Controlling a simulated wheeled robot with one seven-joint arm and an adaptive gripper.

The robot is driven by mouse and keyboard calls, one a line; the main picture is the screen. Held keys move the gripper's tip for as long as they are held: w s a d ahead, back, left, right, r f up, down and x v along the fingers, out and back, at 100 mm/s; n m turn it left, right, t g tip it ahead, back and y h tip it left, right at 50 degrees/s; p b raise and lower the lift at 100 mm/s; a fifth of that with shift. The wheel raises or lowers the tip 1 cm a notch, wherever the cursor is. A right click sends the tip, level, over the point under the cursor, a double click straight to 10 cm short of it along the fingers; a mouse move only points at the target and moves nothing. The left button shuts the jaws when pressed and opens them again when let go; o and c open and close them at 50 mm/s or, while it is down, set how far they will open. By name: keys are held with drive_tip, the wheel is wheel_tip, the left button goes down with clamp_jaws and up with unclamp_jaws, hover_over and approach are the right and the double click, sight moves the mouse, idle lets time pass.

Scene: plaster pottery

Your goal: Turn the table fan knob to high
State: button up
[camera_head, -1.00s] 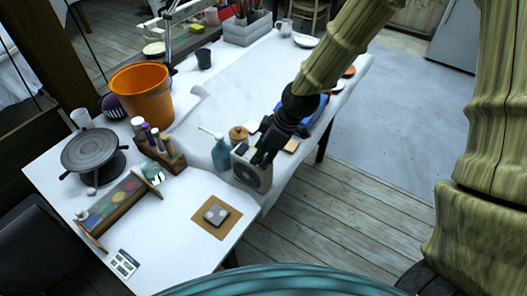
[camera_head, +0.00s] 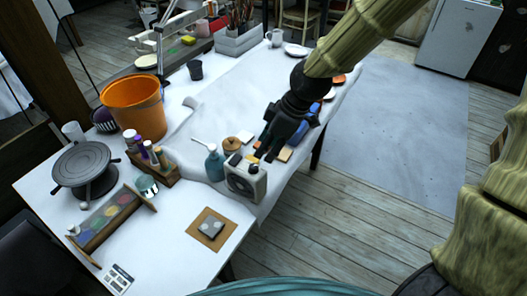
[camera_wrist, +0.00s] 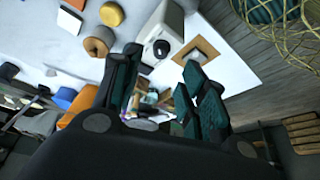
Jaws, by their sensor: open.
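The table fan (camera_head: 245,184) is a small cream box with a round grille on its front. It stands near the table's right edge, and a dark knob (camera_head: 235,160) shows on its top. The wrist view shows the fan (camera_wrist: 164,28) at the top, with the dark knob (camera_wrist: 161,48) at its near end. The knob's setting is too small to read. My gripper (camera_head: 266,154) is open and empty, above and to the right of the fan, apart from it. In the wrist view, the gripper's two fingers (camera_wrist: 164,80) are spread below the knob.
A teal pump bottle (camera_head: 214,163) stands close left of the fan, with a round tan jar (camera_head: 232,144) behind it. A brown board (camera_head: 211,230) lies in front. An orange bucket (camera_head: 137,108) stands farther left. Clear floor lies right of the table.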

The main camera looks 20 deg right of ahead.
drive_tip(key=shift+v, duration=1.85)
drive_tip(key=shift+s+f, duration=0.1)
